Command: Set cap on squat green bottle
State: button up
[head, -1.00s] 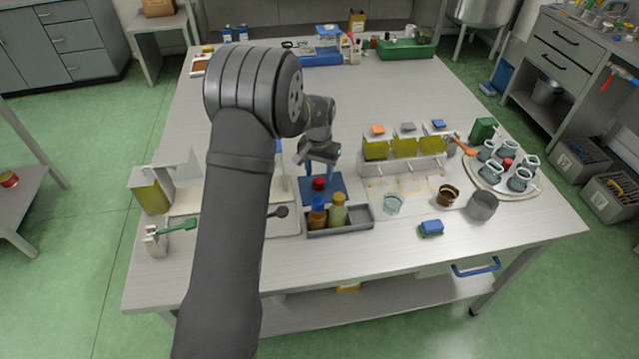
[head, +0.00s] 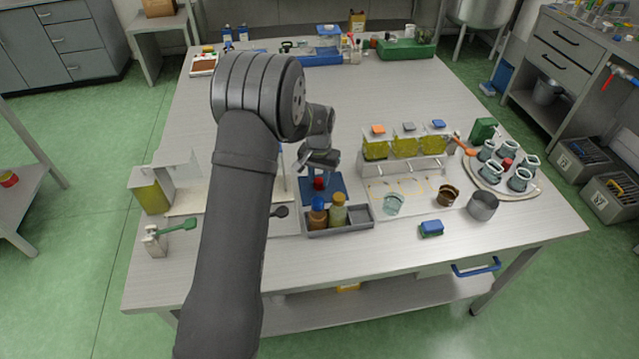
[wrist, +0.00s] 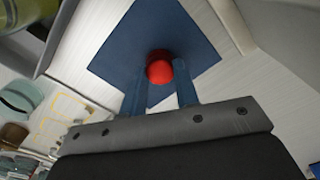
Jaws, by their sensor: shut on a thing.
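A red cap (head: 319,183) is on or just above a blue mat (head: 334,188) near the middle of the table; contact with the mat cannot be told. My gripper (head: 319,172) points down over it. In the wrist view, the red cap (wrist: 159,72) is between the fingertips of my gripper (wrist: 160,78), and the fingers are shut on it. The squat green bottle (head: 338,214) stands upright in a grey tray (head: 345,231) just in front of the mat. Its top looks pale tan; whether it is open cannot be told.
A brown bottle with a blue top (head: 317,214) stands beside the green bottle. A glass cup (head: 393,204), a brown cup (head: 446,196), a grey pot (head: 482,206) and a blue sponge (head: 431,229) are to the right.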

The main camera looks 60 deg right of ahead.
aim_at(319, 181)
jog(key=shift+r, duration=0.15)
jog(key=shift+r, duration=3.2)
jog(key=shift+r, duration=0.2)
jog(key=w+a+r+n, duration=0.1)
jog(key=w+a+r, duration=0.1)
jog(key=r, duration=0.1)
jog(key=w+a+r+n, duration=0.1)
jog(key=w+a+r, duration=0.1)
jog(key=w+r, duration=0.1)
jog(key=w+a+r+n, duration=0.1)
jog(key=w+a+r, duration=0.1)
jog(key=r, duration=0.3)
jog(key=shift+w, duration=0.6)
jog(key=shift+w+a+f+n, duration=0.5)
jog(key=shift+w+a+f, duration=0.5)
jog(key=shift+w+a, duration=1)
jog(key=shift+w+a+f+n, duration=0.5)
jog(key=shift+w+a+f, duration=0.5)
jog(key=shift+w+a, duration=1)
jog(key=shift+w+a+f+n, duration=0.5)
jog(key=shift+w+a+f, duration=0.5)
jog(key=shift+w+a, duration=1)
